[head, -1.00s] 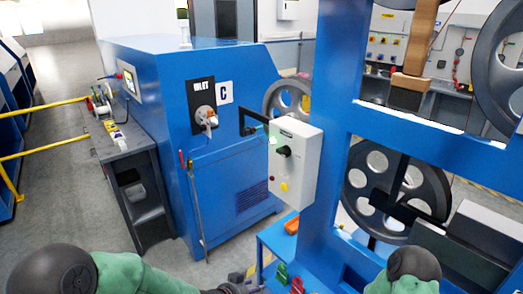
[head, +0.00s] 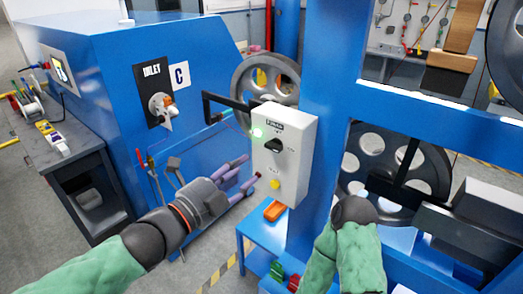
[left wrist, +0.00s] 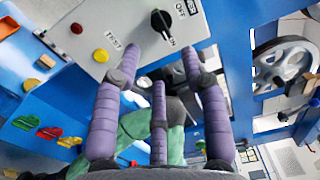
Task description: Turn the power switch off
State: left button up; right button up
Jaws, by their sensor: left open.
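The power switch is a black rotary knob (head: 274,145) on the front of a white control box (head: 298,160) fixed to the blue frame. In the left wrist view, the knob (left wrist: 161,22) is near the top, close to "OFF" and "TEST" lettering. My left gripper (head: 242,172) is open and empty, its purple fingers just left of the box's lower part, apart from the knob. Its spread fingers also show in the wrist view (left wrist: 158,62). My right gripper is out of view.
A blue machine cabinet (head: 110,90) with an inlet switch (head: 160,105) stands left, beside a grey bench (head: 75,150). A black bracket (head: 225,105) and a large pulley wheel (head: 245,75) lie behind the box. A blue shelf (head: 258,235) with coloured parts is below it.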

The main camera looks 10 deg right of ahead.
aim_at(274, 146)
pick_arm(q)
jog(key=shift+b+x, duration=1.1)
jog(key=shift+x, duration=3.9)
jog(key=shift+f, duration=0.1)
grip_shut()
